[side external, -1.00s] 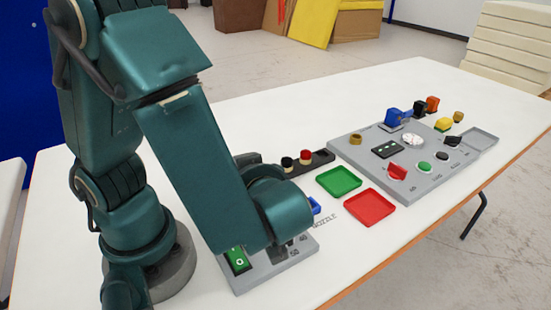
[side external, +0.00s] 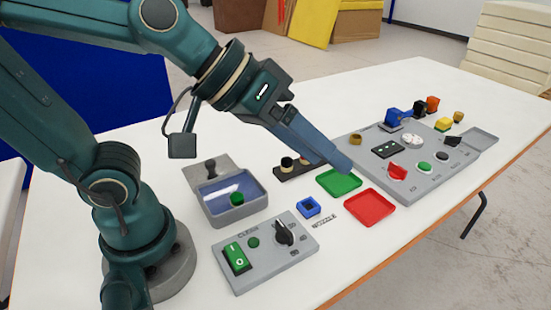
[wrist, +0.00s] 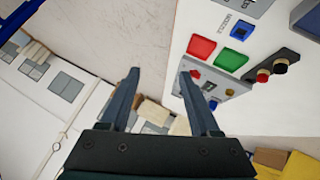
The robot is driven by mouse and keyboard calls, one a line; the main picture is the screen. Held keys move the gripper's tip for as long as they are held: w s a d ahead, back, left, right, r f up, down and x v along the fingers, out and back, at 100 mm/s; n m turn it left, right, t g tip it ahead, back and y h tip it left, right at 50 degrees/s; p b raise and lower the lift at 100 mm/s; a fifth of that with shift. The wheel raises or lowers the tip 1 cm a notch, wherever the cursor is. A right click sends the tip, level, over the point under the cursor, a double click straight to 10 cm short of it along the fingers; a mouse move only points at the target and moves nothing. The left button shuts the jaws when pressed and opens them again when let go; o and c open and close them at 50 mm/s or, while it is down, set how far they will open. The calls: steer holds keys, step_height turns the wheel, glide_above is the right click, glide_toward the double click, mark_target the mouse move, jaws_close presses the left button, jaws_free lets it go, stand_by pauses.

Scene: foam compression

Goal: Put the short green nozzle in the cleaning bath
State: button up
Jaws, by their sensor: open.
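The short green nozzle (side external: 237,198) is inside the grey cleaning bath (side external: 222,216), near its front right part, with its dark top facing up. My gripper (side external: 343,163) is raised over the table, well to the right of the bath, pointing down to the right. In the wrist view my gripper (wrist: 160,74) has its two fingers wide apart with nothing between them. The bath and green nozzle cannot be made out in the wrist view.
A dark rack (side external: 287,173) holds nozzles, partly hidden by my gripper. A green tray (side external: 340,183), red tray (side external: 369,206) and blue square holder (side external: 308,207) lie nearby. A switch panel (side external: 270,265) stands before the bath. A large grey panel (side external: 440,174) stands at right.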

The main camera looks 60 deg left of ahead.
steer(key=s+a+f+m+g+y, duration=0.1)
steer(key=s+a+f+g+y, duration=0.1)
steer(key=s+a+f+y, duration=0.2)
steer(key=s+a, duration=0.3)
steer(key=a, duration=0.1)
steer(key=shift+a+f+g, duration=0.3)
steer(key=shift+a+f, duration=0.05)
steer(key=shift+w, duration=0.1)
stand_by(0.3)
